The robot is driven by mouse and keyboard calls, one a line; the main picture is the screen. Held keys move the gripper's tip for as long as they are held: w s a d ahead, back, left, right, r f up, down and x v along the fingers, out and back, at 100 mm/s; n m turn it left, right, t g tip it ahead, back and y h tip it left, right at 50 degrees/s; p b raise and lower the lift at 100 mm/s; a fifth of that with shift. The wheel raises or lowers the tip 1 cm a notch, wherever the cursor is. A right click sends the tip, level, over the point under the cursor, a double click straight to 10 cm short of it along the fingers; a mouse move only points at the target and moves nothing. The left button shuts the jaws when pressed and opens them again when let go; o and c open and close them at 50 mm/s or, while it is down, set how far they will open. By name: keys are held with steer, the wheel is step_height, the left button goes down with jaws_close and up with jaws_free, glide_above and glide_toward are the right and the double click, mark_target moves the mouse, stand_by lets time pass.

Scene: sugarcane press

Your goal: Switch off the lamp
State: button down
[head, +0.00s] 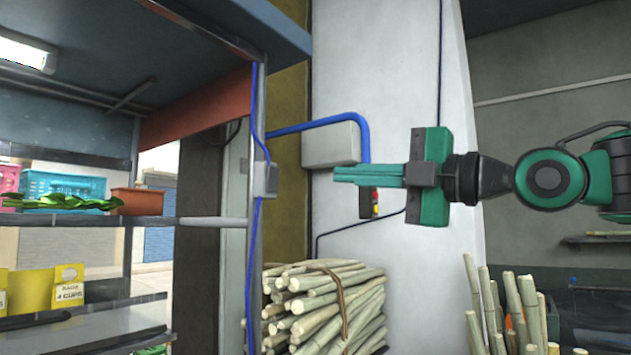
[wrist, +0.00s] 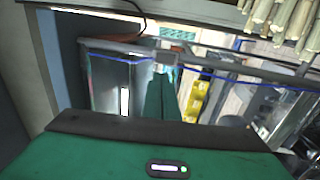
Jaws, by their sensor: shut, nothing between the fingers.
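The lamp (head: 28,52) is a pale fixture under the roof at the upper left of the head view, and it is lit. A small grey switch box (head: 265,179) with blue cable above and below it is fixed to the stall's upright post. My green gripper (head: 336,174) is shut and empty, its fingers level and pointing left. In the head view its tips are right of the switch box, at about the same height, with a visible gap. In the wrist view the fingers (wrist: 160,82) point towards the post, with a grey box (wrist: 166,58) beyond the tips.
The stall's grey post (head: 256,110) stands left of my gripper. A larger grey box (head: 331,144) and a small panel with red and yellow buttons (head: 375,200) are on the wall behind.

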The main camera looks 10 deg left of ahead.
mark_target(275, 173)
steer(key=x, duration=1.3)
steer(key=shift+a, duration=0.35)
